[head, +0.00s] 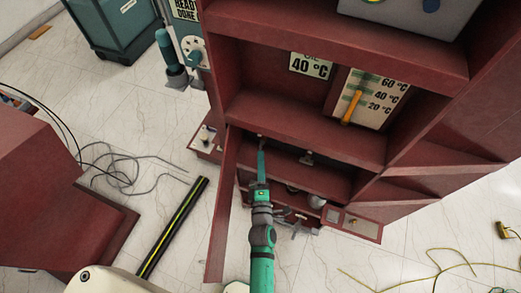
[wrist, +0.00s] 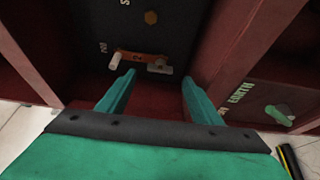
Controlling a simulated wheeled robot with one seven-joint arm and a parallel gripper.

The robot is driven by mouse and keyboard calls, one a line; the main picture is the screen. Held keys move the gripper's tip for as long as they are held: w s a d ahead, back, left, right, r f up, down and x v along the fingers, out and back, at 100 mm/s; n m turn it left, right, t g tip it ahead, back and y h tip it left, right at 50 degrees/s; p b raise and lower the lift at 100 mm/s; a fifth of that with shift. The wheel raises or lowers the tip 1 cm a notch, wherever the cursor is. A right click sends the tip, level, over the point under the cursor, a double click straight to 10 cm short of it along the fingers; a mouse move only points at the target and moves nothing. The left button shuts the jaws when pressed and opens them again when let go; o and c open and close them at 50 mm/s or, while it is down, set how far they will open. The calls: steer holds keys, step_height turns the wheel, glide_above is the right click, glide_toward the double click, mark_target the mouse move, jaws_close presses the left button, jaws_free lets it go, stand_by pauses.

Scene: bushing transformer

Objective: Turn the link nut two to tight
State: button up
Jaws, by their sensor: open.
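In the wrist view, an orange link bar (wrist: 137,56) marked "2" lies across a dark panel (wrist: 88,40) inside the red cabinet. A pale nut or stud (wrist: 115,61) is at its left end, and a grey metal nut (wrist: 160,67) is at its right end. I cannot tell which one is link nut two, or how tight either is. My gripper (wrist: 158,78) is open and empty. Its two teal fingers point at the panel, short of the link, with the grey nut between their tips in the picture. In the head view, my gripper (head: 261,148) reaches into the cabinet's lower compartment.
The red cabinet's walls (wrist: 220,60) flank my gripper closely. A brown bolt (wrist: 151,17) sits above the link. An open cabinet door (head: 222,220) stands left of my arm; a black-yellow pole (head: 173,228) lies beyond.

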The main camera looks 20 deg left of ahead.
mark_target(260, 148)
steer(key=x, duration=0.6)
steer(key=c, duration=1.1)
